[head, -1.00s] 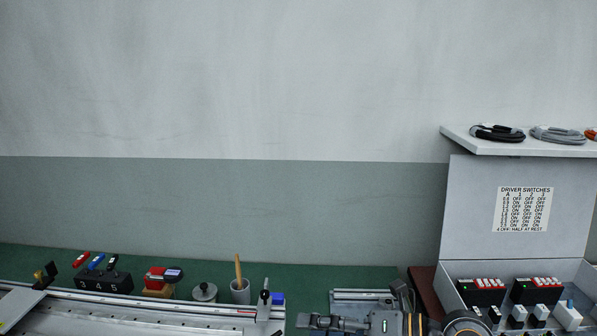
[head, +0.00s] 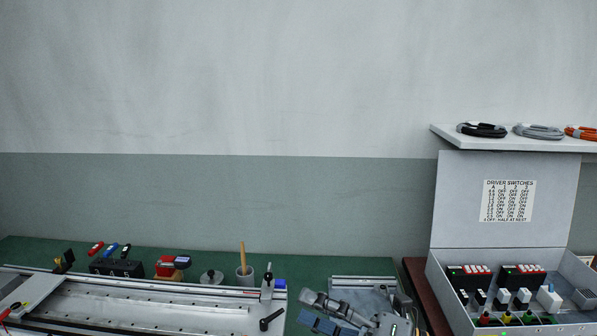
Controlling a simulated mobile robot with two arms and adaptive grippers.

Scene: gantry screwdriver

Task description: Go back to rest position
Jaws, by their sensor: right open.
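My right gripper (head: 305,305) is low in the head view, right of centre, with its fingers pointing left. It is open and no object shows between its fingers. It is over the green bench, in front of a small metal-framed plate (head: 362,282) and just right of the end of the long metal gantry rail (head: 150,306). My right arm comes in from the bottom edge and is partly cut off. My left gripper does not show.
An open grey control box (head: 505,200) stands at the right, with a shelf of coiled cables (head: 482,130) above. The wall above is clear.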

